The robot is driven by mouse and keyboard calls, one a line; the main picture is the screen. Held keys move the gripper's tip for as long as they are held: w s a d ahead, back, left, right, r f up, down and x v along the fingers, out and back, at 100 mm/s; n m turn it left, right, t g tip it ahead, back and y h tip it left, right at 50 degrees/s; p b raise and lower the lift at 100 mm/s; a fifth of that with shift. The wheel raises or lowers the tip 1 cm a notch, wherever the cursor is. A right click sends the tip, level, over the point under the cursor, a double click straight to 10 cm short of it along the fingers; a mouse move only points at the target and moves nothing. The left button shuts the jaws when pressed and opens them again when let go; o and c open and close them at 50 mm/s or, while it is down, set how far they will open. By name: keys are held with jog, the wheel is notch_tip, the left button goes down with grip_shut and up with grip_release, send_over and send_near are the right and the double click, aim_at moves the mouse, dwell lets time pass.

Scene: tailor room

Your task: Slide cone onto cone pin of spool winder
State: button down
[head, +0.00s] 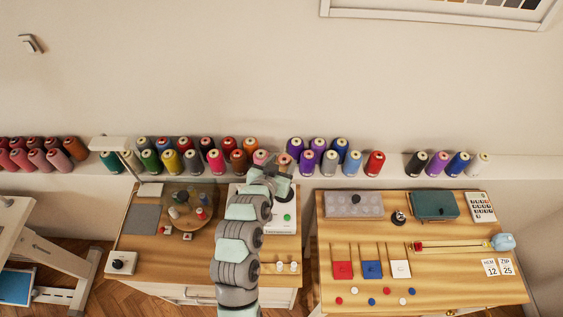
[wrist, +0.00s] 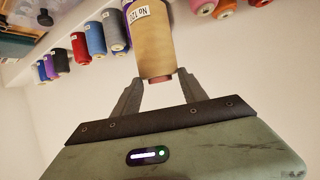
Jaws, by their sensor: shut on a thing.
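In the wrist view a tan cone (wrist: 152,45) of thread with a white label reading "No 120" sits between the fingers of my gripper (wrist: 151,82). My gripper is shut on it. A narrow reddish end of the cone shows between the fingers. In the head view my gripper (head: 275,168) is at the back of the left table, near the shelf. A cone there partly overlaps the shelf cones, so its outline is hard to tell. A white machine with a green button (head: 287,217), likely the spool winder, stands beneath, partly hidden by my arm. I cannot make out its cone pin.
A long wall shelf (head: 400,170) carries many coloured cones behind my gripper. The left table (head: 150,250) holds a round stand with small spools (head: 187,212) and a box with a black knob (head: 122,262). The right table (head: 450,290) holds trays, pins and coloured squares.

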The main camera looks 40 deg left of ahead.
jog(key=shift+f+b, duration=1.1)
jog(key=shift+f, duration=0.4)
jog(key=shift+f+b, duration=2.1)
jog(key=shift+f, duration=1.2)
jog(key=c, duration=0.6)
grip_release()
jog(key=shift+o, duration=0.2)
jog(key=shift+s, duration=0.1)
jog(key=v, duration=1)
jog(key=shift+s+d+b, duration=0.15)
jog(key=shift+s+b, duration=0.1)
jog(key=shift+b, duration=0.05)
jog(key=shift+w+r, duration=0.1)
jog(key=shift+r, duration=0.05)
